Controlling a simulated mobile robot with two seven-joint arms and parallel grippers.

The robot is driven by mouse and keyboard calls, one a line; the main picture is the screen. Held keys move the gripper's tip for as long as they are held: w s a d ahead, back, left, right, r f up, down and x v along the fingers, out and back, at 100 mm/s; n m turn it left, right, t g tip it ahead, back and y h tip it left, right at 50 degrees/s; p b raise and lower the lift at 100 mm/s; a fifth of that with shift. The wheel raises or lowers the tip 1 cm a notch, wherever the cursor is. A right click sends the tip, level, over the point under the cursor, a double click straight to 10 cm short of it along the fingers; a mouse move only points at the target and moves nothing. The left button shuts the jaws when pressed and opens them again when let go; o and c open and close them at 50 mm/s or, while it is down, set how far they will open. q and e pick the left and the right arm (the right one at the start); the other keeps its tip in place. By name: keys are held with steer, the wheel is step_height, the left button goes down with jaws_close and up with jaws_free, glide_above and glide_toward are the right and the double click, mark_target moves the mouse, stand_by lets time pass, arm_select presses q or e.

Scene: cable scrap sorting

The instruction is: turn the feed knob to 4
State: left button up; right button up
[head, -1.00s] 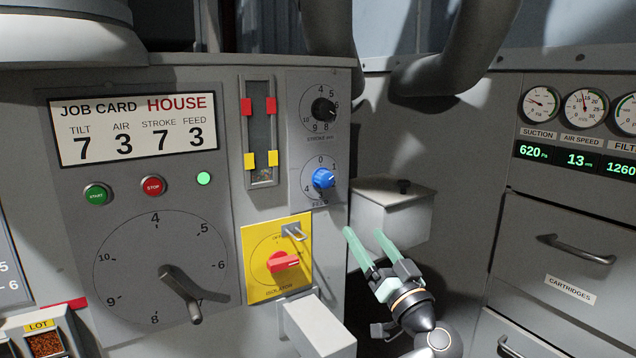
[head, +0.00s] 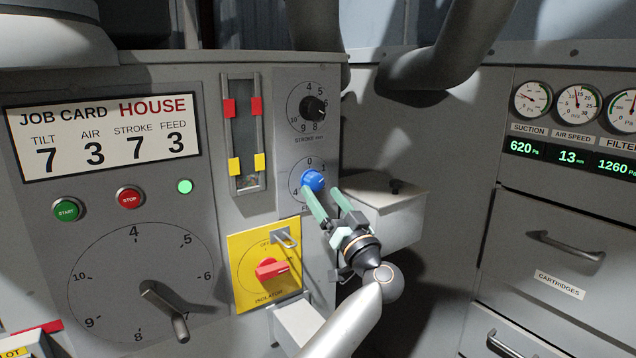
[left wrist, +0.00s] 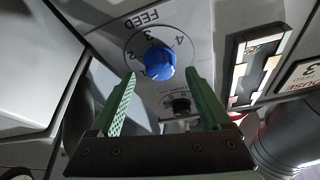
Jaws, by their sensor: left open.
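The blue feed knob (head: 313,180) sits on the grey panel below the black stroke knob (head: 312,107). Its dial has 0 at the top and 4 at the lower left. My left gripper (head: 322,191) is open, its green fingertips just in front of the knob in the head view and partly covering the lower dial and label. In the left wrist view the blue knob (left wrist: 160,63) shows between and beyond the open fingertips (left wrist: 160,73), with no clear contact. I cannot read its pointer setting. My right gripper is not in view.
The yellow isolator plate (head: 250,288) with its red handle (head: 272,269) is below the knob. A grey box (head: 385,215) stands close at the right. The job card (head: 105,165) reads feed 3. A slider gauge (head: 228,150) is left of the dials.

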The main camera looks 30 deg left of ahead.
mark_target(317, 186)
arm_select(q)
steer(key=shift+x, duration=1.65)
jaws_close()
